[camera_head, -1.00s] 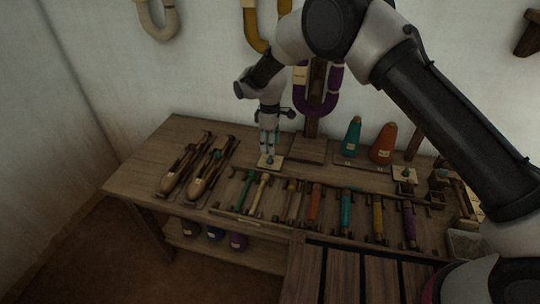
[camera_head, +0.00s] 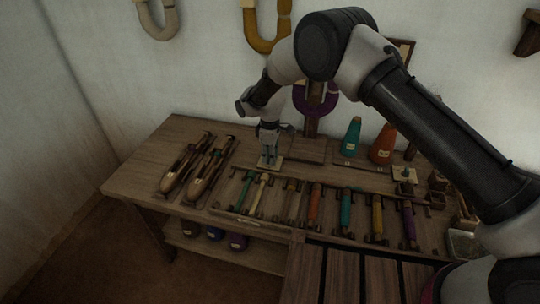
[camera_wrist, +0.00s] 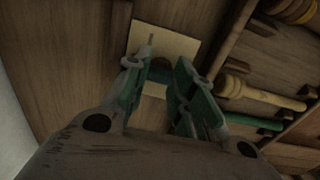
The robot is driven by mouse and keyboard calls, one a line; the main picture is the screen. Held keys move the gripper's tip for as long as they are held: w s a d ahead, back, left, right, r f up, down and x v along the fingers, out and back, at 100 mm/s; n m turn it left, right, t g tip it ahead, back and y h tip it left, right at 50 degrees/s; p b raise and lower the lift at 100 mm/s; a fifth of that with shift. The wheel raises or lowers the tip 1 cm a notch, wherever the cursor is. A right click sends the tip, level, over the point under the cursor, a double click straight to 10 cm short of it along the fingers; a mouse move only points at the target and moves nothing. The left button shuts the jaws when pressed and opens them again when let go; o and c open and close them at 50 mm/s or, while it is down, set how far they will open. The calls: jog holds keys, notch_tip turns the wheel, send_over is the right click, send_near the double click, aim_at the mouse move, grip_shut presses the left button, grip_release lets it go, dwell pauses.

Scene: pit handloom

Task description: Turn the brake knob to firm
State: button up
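A pale square plate (camera_head: 277,164) lies on the bench below my gripper (camera_head: 268,162). It also shows in the wrist view (camera_wrist: 178,45), with a small upright pointer-like mark near its middle. My gripper's green-padded fingers (camera_wrist: 160,68) point down at the plate, apart from each other, one on each side of its centre. The knob on this plate is mostly hidden by the fingers, and I cannot tell whether they touch it. A second pale plate with a dark knob (camera_head: 405,173) stands farther right; its label is too small to read.
Wooden shuttles (camera_head: 183,165) lie left of my gripper. A rack of coloured bobbins (camera_head: 315,203) runs along the front. Teal (camera_head: 351,136) and orange (camera_head: 384,144) cones stand at the back right. The bench's left corner (camera_head: 150,155) is bare.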

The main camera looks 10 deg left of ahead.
jog(key=shift+m, duration=0.3)
jog(key=m, duration=1.1)
jog(key=shift+m, duration=0.3)
dwell(0.5)
jog(key=o, duration=1)
notch_tip(320, 180, up, 12)
jog(key=shift+r, duration=0.1)
